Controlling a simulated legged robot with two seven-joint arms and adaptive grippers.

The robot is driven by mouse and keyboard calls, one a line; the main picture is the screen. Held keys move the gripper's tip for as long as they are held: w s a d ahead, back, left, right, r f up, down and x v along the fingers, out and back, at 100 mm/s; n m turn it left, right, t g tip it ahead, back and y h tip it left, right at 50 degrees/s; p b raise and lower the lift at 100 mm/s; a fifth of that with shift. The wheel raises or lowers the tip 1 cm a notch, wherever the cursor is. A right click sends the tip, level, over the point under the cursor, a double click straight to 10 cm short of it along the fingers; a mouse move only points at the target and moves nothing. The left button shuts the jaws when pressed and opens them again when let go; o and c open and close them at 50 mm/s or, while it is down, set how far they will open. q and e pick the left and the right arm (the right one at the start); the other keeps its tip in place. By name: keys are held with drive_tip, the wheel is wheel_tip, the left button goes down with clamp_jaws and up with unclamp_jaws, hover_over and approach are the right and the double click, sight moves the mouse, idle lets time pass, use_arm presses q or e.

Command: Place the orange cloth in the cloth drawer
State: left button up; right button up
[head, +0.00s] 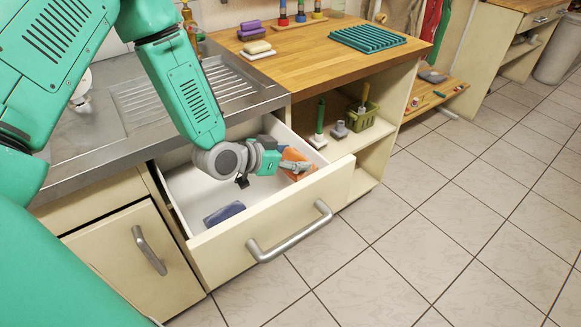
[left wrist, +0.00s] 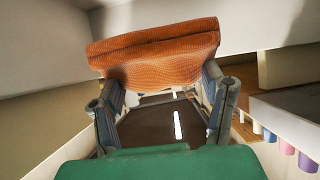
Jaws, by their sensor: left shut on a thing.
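The orange cloth (head: 294,158) is folded and held at the fingertips of my left gripper (head: 286,167). The cloth drawer (head: 283,230) is pulled open under the sink counter. My left gripper and the cloth are over the right part of the open drawer; I cannot tell whether the cloth touches the drawer floor. In the left wrist view the orange cloth (left wrist: 155,52) spans both fingers of my left gripper (left wrist: 165,90). A folded dark blue cloth (head: 224,213) lies in the drawer near its front. My right gripper is not in view.
The steel sink counter (head: 150,100) and wooden worktop (head: 310,50) are behind and above the drawer. An open shelf to the right holds a green-handled brush (head: 319,125) and a green basket (head: 361,117). The tiled floor (head: 420,230) in front is clear.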

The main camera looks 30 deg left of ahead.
sight(293, 171)
use_arm(q)
wheel_tip(293, 171, down, 3)
drive_tip(key=shift+d+f, duration=0.15)
drive_tip(key=shift+f, duration=0.05)
drive_tip(key=shift+b, duration=0.3)
drive_tip(key=shift+f+b, duration=0.4)
drive_tip(key=shift+f, duration=0.2)
drive_tip(key=o, duration=1.1)
drive_tip(key=shift+r, duration=0.1)
